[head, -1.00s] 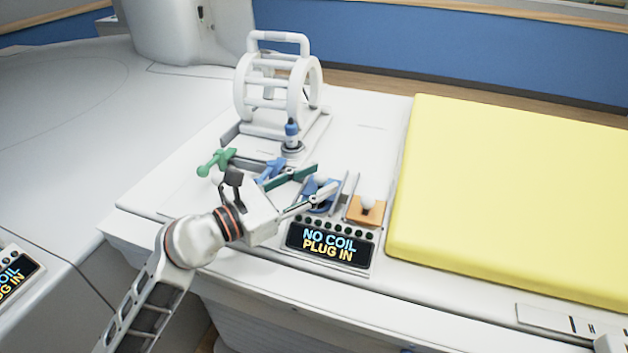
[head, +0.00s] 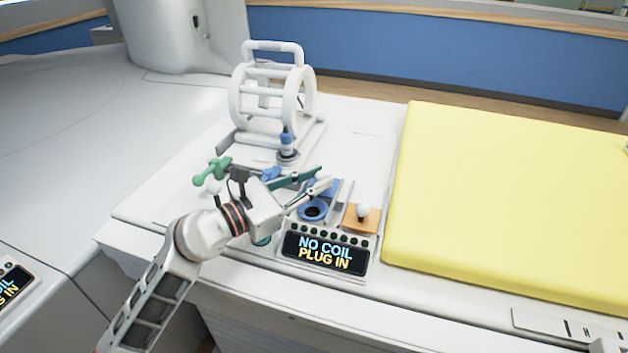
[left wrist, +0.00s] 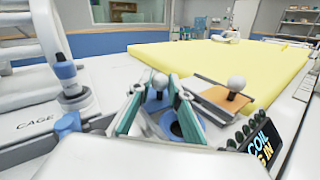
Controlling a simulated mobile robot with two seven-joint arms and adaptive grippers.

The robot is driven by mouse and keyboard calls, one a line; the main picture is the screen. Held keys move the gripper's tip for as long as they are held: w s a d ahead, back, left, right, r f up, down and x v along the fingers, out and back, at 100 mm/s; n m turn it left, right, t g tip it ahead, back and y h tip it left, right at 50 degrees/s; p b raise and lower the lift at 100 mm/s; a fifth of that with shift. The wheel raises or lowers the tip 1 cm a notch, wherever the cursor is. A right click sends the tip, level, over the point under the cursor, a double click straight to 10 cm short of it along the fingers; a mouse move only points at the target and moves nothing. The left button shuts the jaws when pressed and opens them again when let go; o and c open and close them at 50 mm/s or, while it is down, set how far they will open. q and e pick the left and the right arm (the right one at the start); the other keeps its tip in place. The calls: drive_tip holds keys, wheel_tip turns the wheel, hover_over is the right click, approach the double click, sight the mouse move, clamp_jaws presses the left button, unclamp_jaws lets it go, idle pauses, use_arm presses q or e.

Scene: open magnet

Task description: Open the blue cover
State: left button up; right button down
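The blue cover (head: 328,188) sits on the white bed end beside the orange cover. Its white ball knob (left wrist: 160,81) shows between my fingers in the left wrist view. In front of it, a blue ring with a dark round socket (head: 312,211) lies uncovered; it also shows in the left wrist view (left wrist: 178,129). My left gripper (head: 323,178) is over the blue cover with its green-padded fingers apart, one on each side of the knob. It also shows in the left wrist view (left wrist: 158,78). I cannot tell whether a finger touches the knob. My right gripper is not in view.
The orange cover (head: 353,221) with a white knob is to the right. A display panel (head: 325,253) stands in front. Behind are a white cage coil (head: 272,90) and a blue-tipped plug (head: 287,143). A green handle (head: 212,170) is left. A yellow mattress (head: 510,200) fills the right.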

use_arm(q)
drive_tip(key=o, duration=0.3)
drive_tip(key=shift+o, duration=0.2)
drive_tip(key=shift+a, duration=0.1)
drive_tip(key=v, duration=1.2)
drive_tip(key=shift+s, duration=0.1)
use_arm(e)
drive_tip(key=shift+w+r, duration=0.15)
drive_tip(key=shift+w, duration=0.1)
